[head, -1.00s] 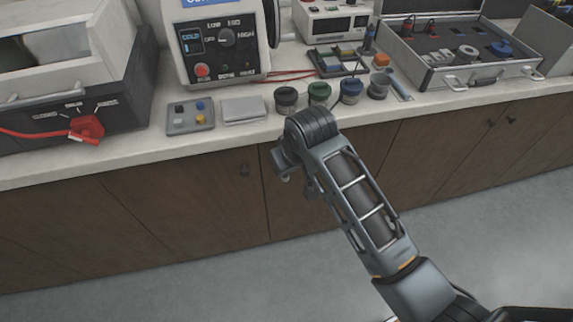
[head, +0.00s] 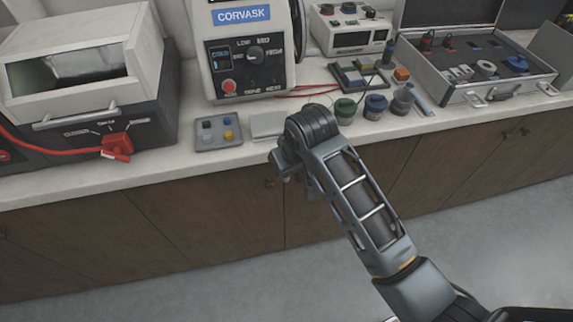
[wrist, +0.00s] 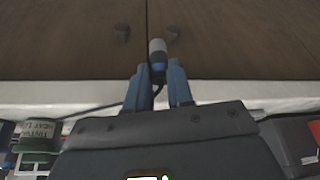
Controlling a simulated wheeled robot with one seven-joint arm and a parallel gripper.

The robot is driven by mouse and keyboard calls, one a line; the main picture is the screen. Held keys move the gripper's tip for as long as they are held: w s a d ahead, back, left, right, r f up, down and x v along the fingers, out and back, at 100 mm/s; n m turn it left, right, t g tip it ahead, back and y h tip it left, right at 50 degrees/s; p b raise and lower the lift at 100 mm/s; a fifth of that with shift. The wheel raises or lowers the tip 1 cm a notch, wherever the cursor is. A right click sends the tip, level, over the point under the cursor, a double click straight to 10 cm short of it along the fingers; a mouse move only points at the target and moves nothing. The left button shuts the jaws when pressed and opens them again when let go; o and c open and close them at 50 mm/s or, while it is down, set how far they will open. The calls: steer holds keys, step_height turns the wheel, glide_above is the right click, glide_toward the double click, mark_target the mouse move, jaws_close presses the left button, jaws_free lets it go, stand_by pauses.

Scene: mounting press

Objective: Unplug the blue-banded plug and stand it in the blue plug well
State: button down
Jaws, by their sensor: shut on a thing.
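My gripper, in the wrist view (wrist: 157,82), is shut on the blue-banded plug (wrist: 157,50). The plug has a pale grey end and a blue band close to the fingertips. A dark cable runs from it to the left, above the counter edge. The plug is clear of the counter, with the cabinet doors behind it. In the head view my arm hides the gripper's fingers and the plug. I cannot pick out the blue plug well with certainty; a blue round piece (head: 515,64) sits in the open case (head: 455,95) at the right.
The CORVASK press (head: 246,60) stands behind. A small button tray (head: 218,132) lies left of my arm. Floor before the cabinets is clear.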

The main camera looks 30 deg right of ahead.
step_height(320, 180, up, 4)
steer(key=p, duration=0.2)
steer(key=shift+f+p, duration=0.25)
steer(key=shift+p, duration=0.15)
steer(key=shift+f+b, duration=0.3)
